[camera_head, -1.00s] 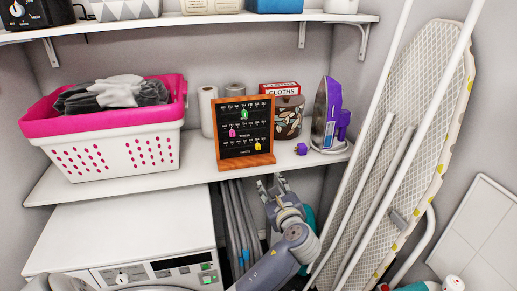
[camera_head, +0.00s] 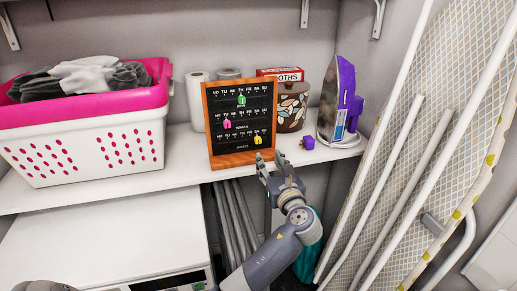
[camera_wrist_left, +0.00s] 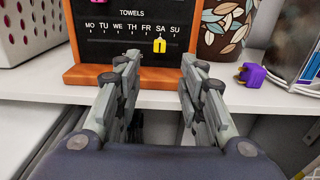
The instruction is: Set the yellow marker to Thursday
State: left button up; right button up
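The black day board (camera_head: 240,150) in a wooden frame stands on the shelf, with several rows of weekdays. The yellow marker (camera_head: 258,139) hangs in the bottom row; in the left wrist view the marker (camera_wrist_left: 159,46) sits under SA, right of TH and FR. A pink marker (camera_head: 227,124) and a green marker (camera_head: 241,100) hang in the rows above. My left gripper (camera_head: 271,162) is open and empty, just in front of and below the board's lower right part. In the left wrist view its fingers (camera_wrist_left: 160,65) are apart, below the yellow marker. My right gripper is not in view.
A pink and white laundry basket (camera_head: 90,135) stands left of the board. A patterned pot (camera_head: 292,108), a purple plug (camera_head: 308,143) and an iron (camera_head: 340,105) stand to the right. An ironing board (camera_head: 440,130) leans at right. The shelf (camera_head: 100,190) edge runs below the board.

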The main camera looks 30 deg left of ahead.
aim_at(259, 141)
pick_arm(q)
jog(key=x, duration=1)
jog(key=shift+a+r+p, duration=0.1)
jog(key=shift+r+p, duration=0.05)
jog(key=shift+p, duration=0.15)
grip_shut()
